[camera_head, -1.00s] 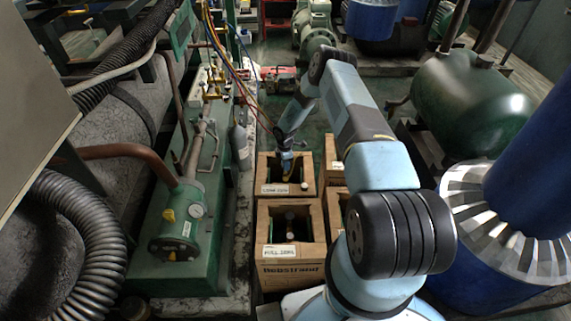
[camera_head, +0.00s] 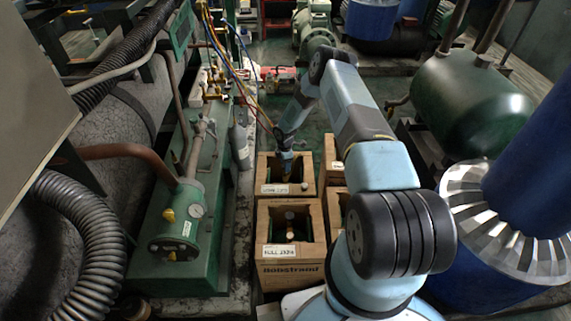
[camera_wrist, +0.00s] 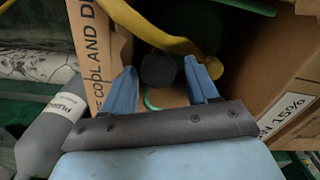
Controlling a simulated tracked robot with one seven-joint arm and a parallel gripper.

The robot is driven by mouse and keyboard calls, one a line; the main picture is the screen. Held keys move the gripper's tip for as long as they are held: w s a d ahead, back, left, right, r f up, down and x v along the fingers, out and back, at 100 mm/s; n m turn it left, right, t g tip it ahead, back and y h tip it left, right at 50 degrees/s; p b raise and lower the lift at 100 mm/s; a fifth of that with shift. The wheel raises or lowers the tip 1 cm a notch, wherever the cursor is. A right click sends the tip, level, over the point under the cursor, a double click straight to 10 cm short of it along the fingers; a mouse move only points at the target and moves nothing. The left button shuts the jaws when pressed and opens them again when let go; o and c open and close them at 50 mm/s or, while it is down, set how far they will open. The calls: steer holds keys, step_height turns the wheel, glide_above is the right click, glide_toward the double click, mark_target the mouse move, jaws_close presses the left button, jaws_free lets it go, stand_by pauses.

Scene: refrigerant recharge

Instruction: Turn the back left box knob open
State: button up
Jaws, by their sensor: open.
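The back left box (camera_head: 266,189) is an open-topped cardboard box with a white label on its front, in the head view. In the wrist view its cardboard wall (camera_wrist: 250,65) fills the right side. A dark round knob (camera_wrist: 158,68) shows between my fingertips there, with a yellow hose (camera_wrist: 165,40) beside it. My gripper (camera_wrist: 163,88) has two blue fingers, spread apart, one on each side of the knob. Contact cannot be told. In the head view my gripper (camera_head: 287,168) points down into the box opening, and the knob is hidden.
A front left box (camera_head: 292,269) with a round-topped cylinder inside stands nearer me. Other boxes (camera_head: 333,150) stand to the right, partly behind my arm. A grey bottle (camera_head: 239,145) and green machine (camera_head: 170,240) are to the left. Coloured hoses (camera_head: 245,90) run towards the back left box.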

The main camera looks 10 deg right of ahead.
steer(key=shift+w+r, duration=0.1)
steer(key=shift+w, duration=0.05)
steer(key=shift+w+a+r, duration=0.1)
steer(key=shift+r, duration=0.5)
steer(key=shift+s+r, duration=0.2)
steer(key=shift+r, duration=3.05)
